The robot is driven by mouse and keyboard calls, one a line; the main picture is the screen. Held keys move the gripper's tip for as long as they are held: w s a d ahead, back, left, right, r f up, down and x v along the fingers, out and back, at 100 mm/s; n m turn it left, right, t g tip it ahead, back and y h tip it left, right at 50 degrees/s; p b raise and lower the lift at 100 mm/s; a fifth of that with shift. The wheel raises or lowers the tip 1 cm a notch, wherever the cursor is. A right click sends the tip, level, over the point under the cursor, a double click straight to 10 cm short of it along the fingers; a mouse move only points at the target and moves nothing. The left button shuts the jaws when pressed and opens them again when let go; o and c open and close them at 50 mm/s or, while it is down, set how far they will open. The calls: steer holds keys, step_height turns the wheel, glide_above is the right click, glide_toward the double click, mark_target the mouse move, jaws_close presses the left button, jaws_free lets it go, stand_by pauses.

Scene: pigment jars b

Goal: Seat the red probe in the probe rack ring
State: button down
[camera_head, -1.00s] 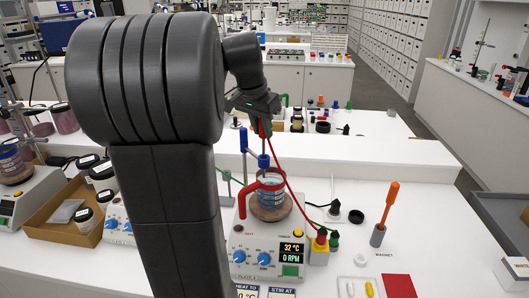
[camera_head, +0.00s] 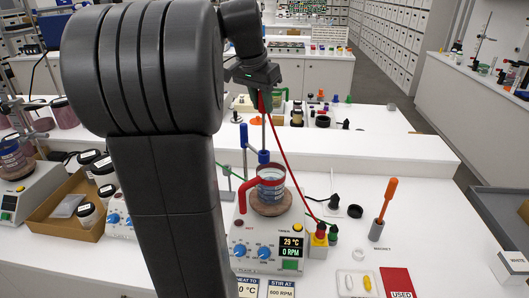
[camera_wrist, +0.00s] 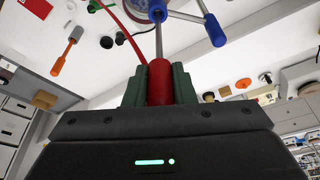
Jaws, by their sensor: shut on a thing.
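My gripper (camera_head: 260,88) is shut on the red handle of the red probe (camera_head: 262,104), above the hotplate. The wrist view shows the handle (camera_wrist: 159,82) upright between the green finger pads (camera_wrist: 181,84). The probe's thin metal shaft hangs down toward the blue clamp (camera_head: 263,156) and glass beaker (camera_head: 270,180). I cannot tell whether its tip is inside the beaker. A red cable runs from the probe to the red plug (camera_head: 320,230). A small grey-green stand (camera_head: 229,184) is left of the hotplate. I cannot tell for sure which part is the rack ring.
The beaker stands on the hotplate (camera_head: 270,235), whose display reads 29 °C and 0 RPM. An orange-handled magnet tool (camera_head: 386,205) stands to the right. A cardboard tray of jars (camera_head: 62,210) is at left. White table between tool and back edge is mostly clear.

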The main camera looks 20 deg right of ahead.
steer(key=shift+r, duration=3.15)
steer(key=w+a+f+n, duration=0.3)
steer(key=w+f, duration=0.3)
steer(key=w, duration=0.2)
steer(key=w+a+f+n+y, duration=0.1)
steer(key=w+a+f+n, duration=0.2)
steer(key=w+f, duration=0.4)
steer(key=shift+w+a+f+t, duration=0.35)
steer(key=shift+w+a, duration=0.4)
steer(key=shift+w, duration=0.5)
steer(key=shift+r, duration=0.1)
step_height(320, 180, down, 6)
steer(key=b, duration=0.3)
steer(key=shift+r, duration=0.1)
steer(key=shift+r+y+p, duration=0.1)
steer(key=shift+y+p, duration=0.2)
steer(key=shift+p, duration=0.6)
steer(key=shift+f, duration=0.2)
